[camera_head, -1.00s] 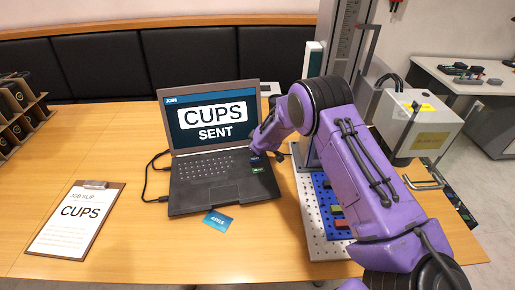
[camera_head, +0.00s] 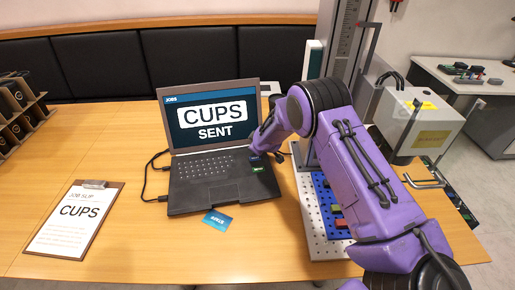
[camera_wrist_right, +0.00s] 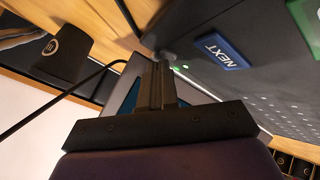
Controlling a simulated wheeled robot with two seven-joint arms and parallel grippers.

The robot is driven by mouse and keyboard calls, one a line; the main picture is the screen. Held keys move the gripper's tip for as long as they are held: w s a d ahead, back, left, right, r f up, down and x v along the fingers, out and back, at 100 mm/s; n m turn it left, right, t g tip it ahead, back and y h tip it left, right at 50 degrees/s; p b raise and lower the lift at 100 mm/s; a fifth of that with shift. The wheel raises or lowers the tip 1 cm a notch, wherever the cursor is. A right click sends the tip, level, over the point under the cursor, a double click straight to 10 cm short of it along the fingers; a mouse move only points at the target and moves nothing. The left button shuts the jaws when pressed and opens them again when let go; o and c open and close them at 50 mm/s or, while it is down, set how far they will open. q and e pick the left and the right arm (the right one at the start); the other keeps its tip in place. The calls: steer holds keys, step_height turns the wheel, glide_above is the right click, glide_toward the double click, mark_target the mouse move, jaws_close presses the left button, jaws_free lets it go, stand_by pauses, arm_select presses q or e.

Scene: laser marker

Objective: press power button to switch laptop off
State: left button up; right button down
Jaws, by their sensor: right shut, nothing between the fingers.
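The open laptop (camera_head: 215,195) stands on the wooden table. Its screen (camera_head: 213,115) is lit and reads "CUPS SENT". My right gripper (camera_head: 256,152) reaches down at the right end of the laptop's hinge side and hides that corner. In the right wrist view my right gripper (camera_wrist_right: 160,68) is shut and empty. Its tips are at a small round grey power button (camera_wrist_right: 166,55) on the laptop deck; I cannot tell whether they touch it. A small green light (camera_wrist_right: 185,67) glows beside it. A blue "NEXT" key (camera_wrist_right: 222,52) lies close by. My left gripper is not in view.
A green key (camera_head: 257,169) is on the laptop's right side. A blue card (camera_head: 217,220) lies in front of the laptop. A clipboard (camera_head: 75,222) reading "CUPS" lies at left. A perforated plate (camera_head: 312,222) and the marker machine stand at right.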

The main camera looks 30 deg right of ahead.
steer(key=shift+f, duration=0.1)
stand_by(0.4)
steer(key=shift+r+p, duration=0.45)
steer(key=shift+r, duration=0.15)
steer(key=shift+r, duration=0.1)
step_height(320, 180, up, 6)
steer(key=p, duration=0.5)
stand_by(0.8)
